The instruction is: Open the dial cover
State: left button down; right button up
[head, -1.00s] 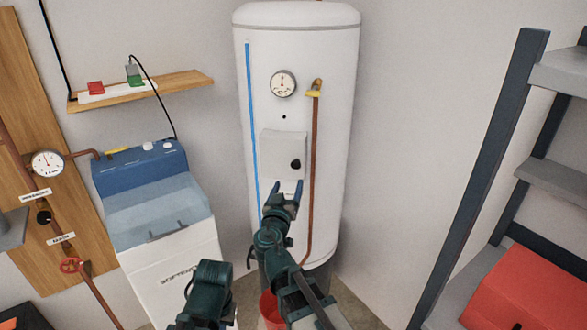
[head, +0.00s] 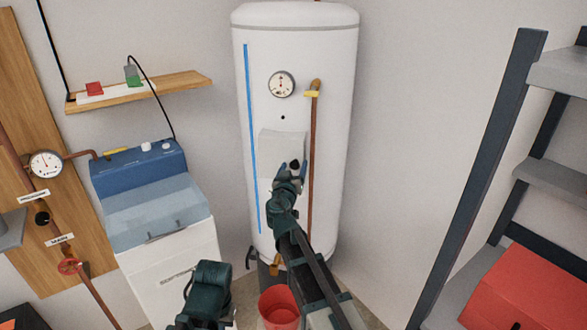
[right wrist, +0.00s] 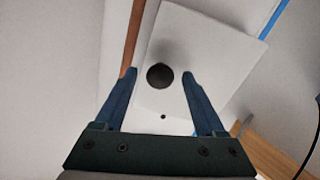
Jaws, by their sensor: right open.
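The dial cover (head: 279,145) is a pale square panel on the front of the white tank, below the round gauge, and appears shut. A black knob (right wrist: 160,76) sits on it, near its lower right in the head view. My right gripper (head: 291,170) is at the knob and partly hides it and the lower cover. In the right wrist view the open blue fingers (right wrist: 158,76) are on either side of the knob, with gaps and no clear contact. Part of my left arm shows at the bottom of the head view; its fingers are not visible.
A blue-topped white machine (head: 160,260) stands left, a red bucket (head: 279,308) below, and a dark-framed shelf (head: 480,180) right.

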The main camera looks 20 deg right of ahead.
grip_shut()
dwell(1.3)
